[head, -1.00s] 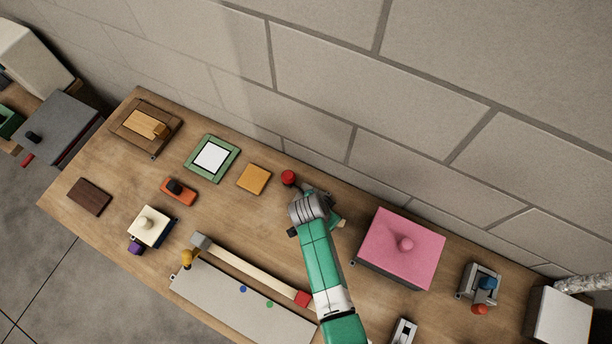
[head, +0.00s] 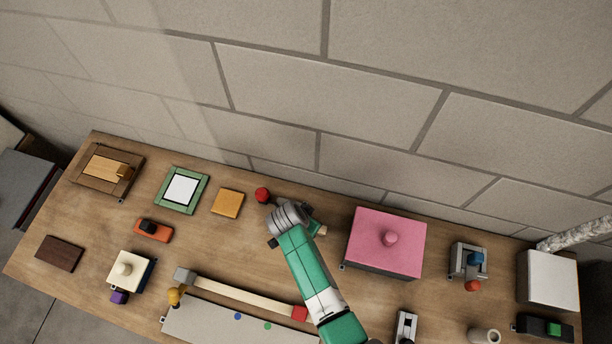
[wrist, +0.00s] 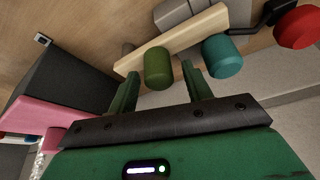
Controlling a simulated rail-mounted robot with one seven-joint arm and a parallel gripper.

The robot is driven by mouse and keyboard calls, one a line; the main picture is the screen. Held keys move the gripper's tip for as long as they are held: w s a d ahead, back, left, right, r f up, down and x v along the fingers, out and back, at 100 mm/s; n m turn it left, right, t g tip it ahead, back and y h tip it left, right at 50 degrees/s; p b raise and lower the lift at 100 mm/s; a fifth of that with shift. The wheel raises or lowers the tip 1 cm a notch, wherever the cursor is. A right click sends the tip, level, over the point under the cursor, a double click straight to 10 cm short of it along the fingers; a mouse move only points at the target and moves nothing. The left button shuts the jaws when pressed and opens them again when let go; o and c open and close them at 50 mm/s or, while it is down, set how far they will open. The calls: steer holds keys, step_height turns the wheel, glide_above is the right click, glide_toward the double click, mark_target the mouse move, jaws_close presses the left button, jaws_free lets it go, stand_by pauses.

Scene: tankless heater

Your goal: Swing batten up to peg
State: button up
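In the wrist view a pale wooden batten (wrist: 178,38) lies slantwise beside a grey block (wrist: 184,14). An olive-green cylinder (wrist: 158,68) and a teal cylinder (wrist: 222,57) stand out from the batten. My gripper (wrist: 161,78) is open, with its two green fingers apart. The olive cylinder shows between and just beyond the fingertips, with gaps on both sides; I cannot tell its depth. In the head view my wrist hides most of this fixture; only its pale end (head: 320,231) shows. Which cylinder is the peg is unclear.
A red knob (head: 262,195) is left of my wrist, and a pink box (head: 386,243) is to its right. Another pale bar (head: 245,294) with a red end lies along a white board (head: 215,323) in front. The wall (head: 290,90) rises close behind the table.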

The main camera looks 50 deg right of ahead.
steer(key=p+v, duration=0.1)
steer(key=v, duration=0.6)
steer(key=shift+r, duration=0.4)
steer(key=shift+a, duration=0.15)
